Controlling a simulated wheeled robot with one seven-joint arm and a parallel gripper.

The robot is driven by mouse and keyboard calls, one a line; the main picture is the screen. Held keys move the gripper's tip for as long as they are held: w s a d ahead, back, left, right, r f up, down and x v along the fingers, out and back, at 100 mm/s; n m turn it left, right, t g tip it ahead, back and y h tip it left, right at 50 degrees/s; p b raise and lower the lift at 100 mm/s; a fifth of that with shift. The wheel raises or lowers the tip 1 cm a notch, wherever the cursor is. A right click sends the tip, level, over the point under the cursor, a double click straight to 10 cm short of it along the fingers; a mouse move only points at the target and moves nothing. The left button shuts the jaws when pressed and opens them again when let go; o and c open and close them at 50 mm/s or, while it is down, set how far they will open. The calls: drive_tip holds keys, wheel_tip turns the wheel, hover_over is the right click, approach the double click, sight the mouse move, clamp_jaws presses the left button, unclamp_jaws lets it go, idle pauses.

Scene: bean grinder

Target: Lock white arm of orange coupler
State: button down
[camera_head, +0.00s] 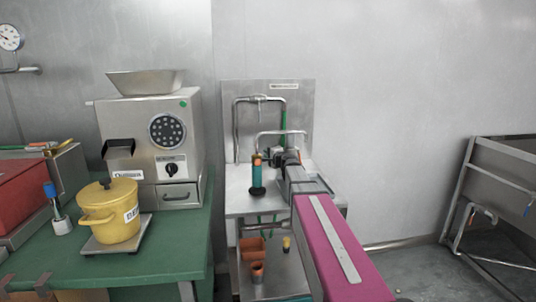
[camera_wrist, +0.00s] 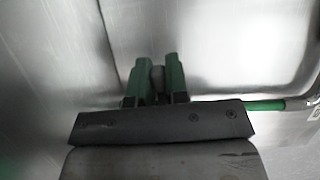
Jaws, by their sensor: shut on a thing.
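In the head view a small upright unit with an orange upper part, which looks like the orange coupler (camera_head: 257,160), stands on a teal body with a dark foot, on the steel stand. My gripper (camera_head: 275,156) is right beside it, on its right, at the end of my magenta and grey arm.
Bent steel pipes (camera_head: 260,99) and a green hose (camera_head: 284,128) rise behind the coupler against a steel back panel. A grinder (camera_head: 150,140) and a yellow pot (camera_head: 108,212) stand on the green table at left. A steel sink (camera_head: 500,185) is at far right.

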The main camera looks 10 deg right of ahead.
drive_tip(key=f+n, duration=0.1)
drive_tip(key=f+n+g+h, duration=0.1)
drive_tip(key=n, duration=0.1)
drive_tip(key=shift+d, duration=0.3)
drive_tip(key=shift+d+f+n+g+h, duration=0.4)
drive_tip(key=shift+f+n+h, duration=0.2)
drive_tip(key=shift+n, duration=0.5)
drive_tip(key=c, duration=1.1)
unclamp_jaws()
drive_tip(key=v, duration=1.1)
